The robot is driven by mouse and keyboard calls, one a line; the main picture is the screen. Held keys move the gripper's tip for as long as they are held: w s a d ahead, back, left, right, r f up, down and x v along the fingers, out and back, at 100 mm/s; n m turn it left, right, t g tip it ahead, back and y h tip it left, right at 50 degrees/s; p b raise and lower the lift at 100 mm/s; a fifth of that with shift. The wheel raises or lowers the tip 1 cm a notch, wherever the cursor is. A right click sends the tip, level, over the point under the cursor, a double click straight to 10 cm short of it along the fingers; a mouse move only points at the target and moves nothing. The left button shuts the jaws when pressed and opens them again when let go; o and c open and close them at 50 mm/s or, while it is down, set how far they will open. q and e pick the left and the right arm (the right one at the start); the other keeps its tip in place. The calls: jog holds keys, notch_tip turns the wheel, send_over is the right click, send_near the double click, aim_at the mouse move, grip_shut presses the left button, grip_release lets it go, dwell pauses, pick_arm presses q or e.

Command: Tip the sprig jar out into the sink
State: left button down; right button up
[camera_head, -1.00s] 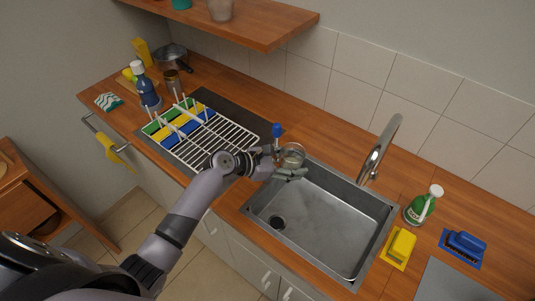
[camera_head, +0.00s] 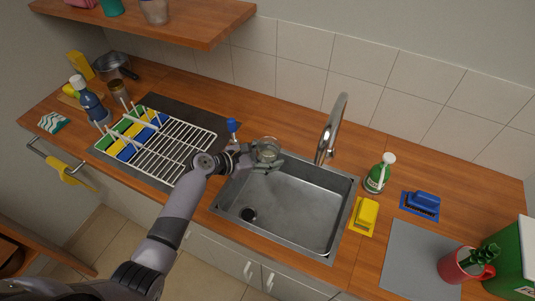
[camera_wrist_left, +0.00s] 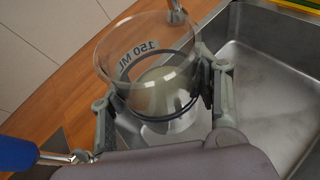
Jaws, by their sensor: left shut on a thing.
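My left gripper (camera_head: 262,160) is shut on a clear glass jar (camera_head: 267,147) at the sink's back left corner. In the left wrist view, the jar (camera_wrist_left: 150,70) stands between the two fingers with its wide mouth up and "150 ML" printed on its wall. Something pale shows low inside it; I cannot tell what, and I see no sprig clearly. The jar looks about upright. The steel sink (camera_head: 310,212) lies to the right and in front of it, with its basin empty and a dark drain at the front left. My right gripper is not in view.
A tap (camera_head: 332,130) stands behind the sink. A blue-topped tool (camera_head: 232,126) is close behind my gripper. A dish rack (camera_head: 165,150) lies left.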

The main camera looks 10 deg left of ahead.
aim_at(267, 153)
pick_arm(q)
jog(key=shift+w+a+f+m+y+b, duration=0.2)
jog(key=shift+f+b, duration=0.25)
jog(key=shift+f, duration=0.35)
jog(key=shift+f+m+y+b, duration=0.1)
jog(key=shift+f+m+b, duration=0.3)
jog(key=shift+f, duration=0.35)
jog(key=shift+r+t+p, duration=0.35)
jog(key=shift+t, duration=0.05)
jog(key=shift+w+a+r+m+t+y+p, duration=0.15)
jog(key=shift+a+m+t+y+p, duration=0.1)
jog(key=shift+m+y+p, duration=0.15)
jog(key=shift+w+a+r+m+t+y+p, duration=0.1)
jog(key=shift+m+t+y+p, duration=0.2)
jog(key=shift+m+p, duration=0.1)
jog(key=shift+m+y, duration=0.3)
jog(key=shift+m, duration=0.2)
jog(key=shift+w+a+f+m+t+y, duration=0.2)
jog(key=shift+m+t+y, duration=0.1)
jog(key=shift+m+t, duration=0.35)
jog(key=shift+f+m+t+y+b, duration=0.15)
jog(key=shift+m+t+y+b, duration=0.2)
jog(key=shift+m, duration=0.3)
jog(key=shift+r, duration=0.3)
jog(key=shift+f, duration=0.25)
jog(key=shift+f+m+b, duration=0.15)
jog(key=shift+m+b, duration=0.2)
jog(key=shift+m, duration=0.05)
jog(key=shift+t+y, duration=0.25)
jog(key=shift+t, duration=0.1)
